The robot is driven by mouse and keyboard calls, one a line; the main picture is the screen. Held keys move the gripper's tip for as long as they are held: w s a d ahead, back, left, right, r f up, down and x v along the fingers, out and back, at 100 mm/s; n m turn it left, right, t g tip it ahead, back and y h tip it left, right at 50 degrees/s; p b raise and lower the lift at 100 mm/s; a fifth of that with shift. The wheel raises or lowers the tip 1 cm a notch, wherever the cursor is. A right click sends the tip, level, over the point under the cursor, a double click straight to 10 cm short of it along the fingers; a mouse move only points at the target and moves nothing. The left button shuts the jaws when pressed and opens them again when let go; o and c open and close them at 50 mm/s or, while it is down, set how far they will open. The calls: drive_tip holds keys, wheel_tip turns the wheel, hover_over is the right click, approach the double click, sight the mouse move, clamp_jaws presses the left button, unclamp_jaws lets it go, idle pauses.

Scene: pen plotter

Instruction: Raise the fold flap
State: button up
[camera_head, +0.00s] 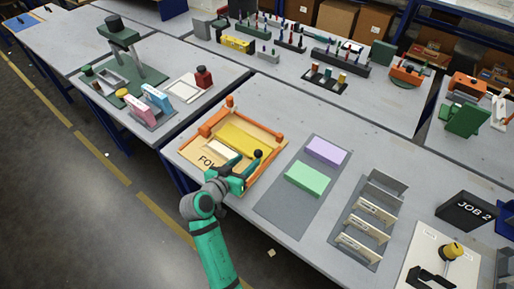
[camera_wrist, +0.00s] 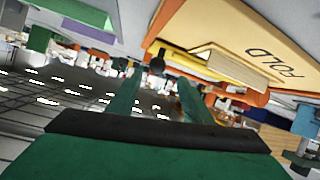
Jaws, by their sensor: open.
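The fold board (camera_head: 190,153), tan with the letters FOLD, lies on the near table. It has orange edge pieces and a yellow flap (camera_head: 243,143) lying low across it. The flap also shows in the wrist view (camera_wrist: 185,62). A black knob (camera_head: 258,153) stands at the board's right side; in the wrist view the knob (camera_wrist: 157,64) appears just beyond and between my fingertips. My gripper (camera_head: 247,171) is open and empty at the board's near right corner. Its two green fingers (camera_wrist: 156,88) are apart. I cannot tell whether either touches the knob.
Right of the board, a grey mat (camera_head: 283,204) holds a purple block (camera_head: 326,150) and a green block (camera_head: 307,179). A sorter rack (camera_head: 362,228) stands further right. A black JOB 2 box (camera_head: 466,211) is at the far right. The floor aisle lies left of my arm.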

sight(256, 155)
drive_tip(key=x, duration=0.9)
drive_tip(key=shift+s+d, duration=0.25)
clamp_jaws()
